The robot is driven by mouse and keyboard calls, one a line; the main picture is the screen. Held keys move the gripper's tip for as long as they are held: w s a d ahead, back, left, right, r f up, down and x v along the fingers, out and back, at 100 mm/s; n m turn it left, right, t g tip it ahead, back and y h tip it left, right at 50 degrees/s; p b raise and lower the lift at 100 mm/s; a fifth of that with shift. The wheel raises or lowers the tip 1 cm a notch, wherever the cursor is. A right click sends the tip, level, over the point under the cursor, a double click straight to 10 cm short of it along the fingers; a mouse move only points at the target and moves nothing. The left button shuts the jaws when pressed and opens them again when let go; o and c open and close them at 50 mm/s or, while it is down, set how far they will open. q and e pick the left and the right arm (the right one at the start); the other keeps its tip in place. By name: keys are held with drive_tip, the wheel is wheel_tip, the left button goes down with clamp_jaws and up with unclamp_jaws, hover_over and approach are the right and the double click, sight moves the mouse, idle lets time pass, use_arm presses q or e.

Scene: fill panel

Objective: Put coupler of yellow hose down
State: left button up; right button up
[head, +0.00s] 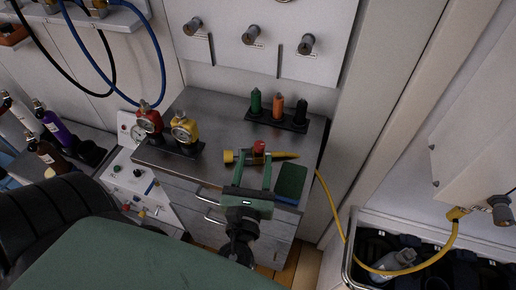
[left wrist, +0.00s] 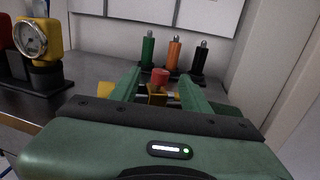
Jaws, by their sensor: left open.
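The yellow coupler (head: 230,156), with a red knob (head: 259,147) and a tapered yellow end (head: 285,155), appears to lie on the steel cabinet top (head: 215,112). My left gripper (head: 252,166) is open, its two green fingers pointing at the coupler's middle. In the left wrist view the coupler's red-topped yellow part (left wrist: 158,88) shows between the spread fingers (left wrist: 158,94); I cannot tell whether they touch it. The yellow hose (head: 335,213) hangs at the cabinet's right side and loops up to a fitting on the right (head: 457,213). My right gripper is not in view.
Red and yellow gauges (head: 184,130) stand left on the cabinet. Green, orange and black cylinders (head: 277,108) stand in a rack at the back. A dark green pad (head: 291,180) lies right of the gripper. A bin (head: 349,262) with dark contents is at lower right.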

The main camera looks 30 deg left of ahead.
use_arm(q)
drive_tip(key=shift+v, duration=1.1)
drive_tip(key=shift+s+d+r, duration=0.1)
drive_tip(key=shift+s+d, duration=0.05)
drive_tip(key=shift+s, duration=0.2)
